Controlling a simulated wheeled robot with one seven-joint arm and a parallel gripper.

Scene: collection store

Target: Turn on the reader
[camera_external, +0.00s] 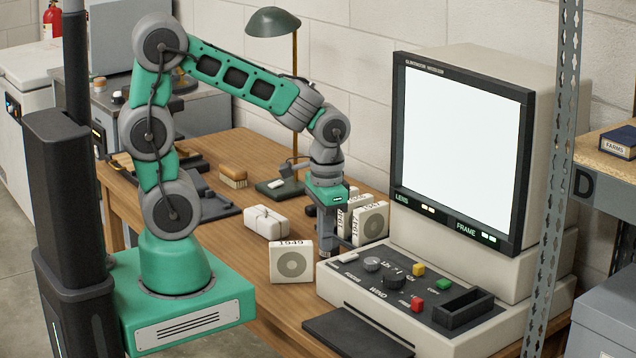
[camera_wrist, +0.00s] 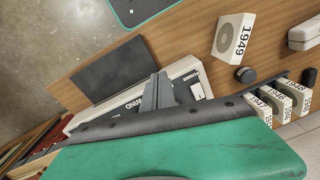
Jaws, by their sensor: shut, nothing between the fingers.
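The reader is a large beige machine with a plain bright white screen (camera_external: 455,150) above a dark control panel (camera_external: 440,284). My gripper (camera_external: 325,252) is shut and empty, pointing down beside the panel's left end. In the wrist view my gripper's fingers (camera_wrist: 158,92) hide part of the panel, and a small light switch-like plate (camera_wrist: 198,91) shows just right of them. I cannot tell whether the fingers touch anything.
A box marked 1949 (camera_external: 291,263) stands left of the reader, close to my gripper. More year-marked boxes (camera_external: 371,223) stand behind it. A white box (camera_external: 265,222), a brush (camera_external: 233,176) and a lamp (camera_external: 273,22) are farther back. A dark pad (camera_external: 357,333) lies in front.

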